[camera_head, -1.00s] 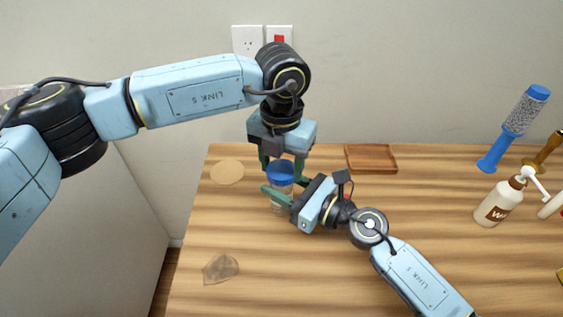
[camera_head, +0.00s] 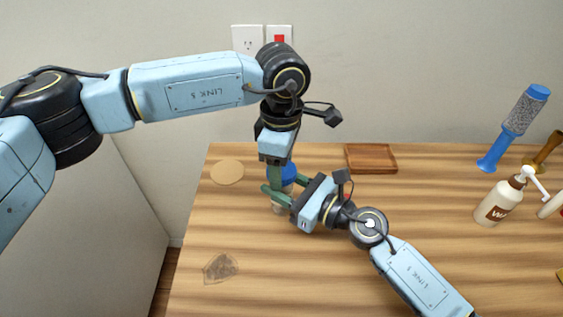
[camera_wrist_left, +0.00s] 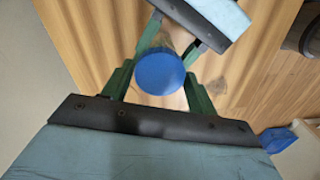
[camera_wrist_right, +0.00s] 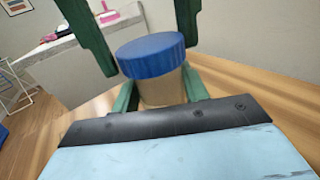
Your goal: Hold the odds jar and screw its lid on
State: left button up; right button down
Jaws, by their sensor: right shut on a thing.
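The odds jar (camera_head: 278,208) stands upright on the table, a clear jar with a blue lid (camera_head: 289,172) on its top. My right gripper (camera_head: 284,190) is shut around the jar body, which also shows in the right wrist view (camera_wrist_right: 163,92). My left gripper (camera_head: 275,176) points straight down over the jar. Its fingers stand on either side of the lid in the left wrist view (camera_wrist_left: 160,74) and look open, with small gaps at the lid.
A wooden tray (camera_head: 371,158) lies behind and right of the jar. A round tan disc (camera_head: 227,172) lies to the left and a dark patch (camera_head: 220,268) at front left. A white pump bottle (camera_head: 497,203) and a blue-ended tube (camera_head: 514,128) stand far right.

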pick_arm(q)
jog(key=o, duration=0.4)
jog(key=shift+c, duration=0.2)
notch_tip(320, 180, up, 12)
dwell(0.4)
pick_arm(e)
jog(key=c, duration=0.7)
grip_release()
jog(key=shift+o, duration=0.2)
